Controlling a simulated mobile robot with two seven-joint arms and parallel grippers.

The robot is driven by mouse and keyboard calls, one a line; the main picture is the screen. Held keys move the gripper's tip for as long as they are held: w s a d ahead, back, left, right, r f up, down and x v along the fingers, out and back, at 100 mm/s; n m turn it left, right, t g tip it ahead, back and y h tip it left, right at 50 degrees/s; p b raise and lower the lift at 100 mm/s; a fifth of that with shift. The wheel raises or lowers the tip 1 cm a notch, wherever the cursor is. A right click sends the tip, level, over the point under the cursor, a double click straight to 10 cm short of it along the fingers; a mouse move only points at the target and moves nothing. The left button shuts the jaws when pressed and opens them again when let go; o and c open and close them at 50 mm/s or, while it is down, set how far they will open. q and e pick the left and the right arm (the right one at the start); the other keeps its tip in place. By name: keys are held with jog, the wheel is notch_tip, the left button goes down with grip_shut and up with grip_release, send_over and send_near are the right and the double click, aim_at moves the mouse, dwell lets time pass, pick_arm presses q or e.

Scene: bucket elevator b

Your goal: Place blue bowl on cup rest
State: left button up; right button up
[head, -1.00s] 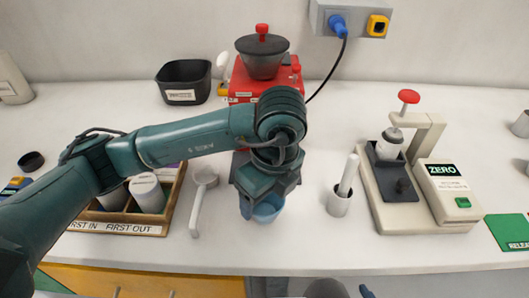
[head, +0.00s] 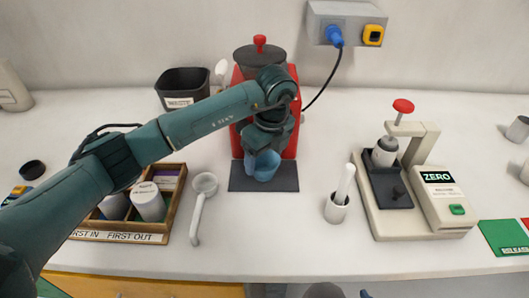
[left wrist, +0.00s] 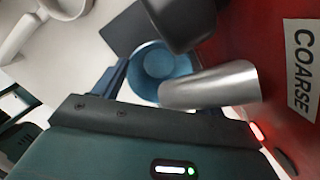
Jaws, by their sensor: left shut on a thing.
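The blue bowl (head: 266,166) is held in the air by my left gripper (head: 258,160), in front of the red grinder (head: 292,143). It hangs over the far part of the dark flat pad (head: 265,185) at the grinder's foot, which seems to be the cup rest. In the left wrist view, the bowl (left wrist: 160,66) shows its open top, partly covered by a metal spout (left wrist: 212,86). A blue finger (left wrist: 114,78) is at its rim. A gap between bowl and pad cannot be measured. At most a sliver of my right gripper shows at the bottom edge.
A wooden tray with white containers (head: 148,202) and a white scoop (head: 204,184) are on the left. A white cup with a pestle (head: 337,208) and a press with a scale (head: 415,180) are on the right. The counter's front middle is clear.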

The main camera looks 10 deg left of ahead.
aim_at(270, 178)
pick_arm(q)
jog(key=shift+f, duration=0.2)
jog(key=o, duration=1.1)
jog(key=shift+r, duration=0.1)
jog(key=r, duration=0.4)
jog(key=d+r, duration=0.1)
jog(key=r, duration=0.3)
jog(key=s+r+b, duration=0.1)
jog(key=r, duration=0.3)
jog(key=shift+d+r, duration=0.1)
jog(key=shift+d, duration=0.15)
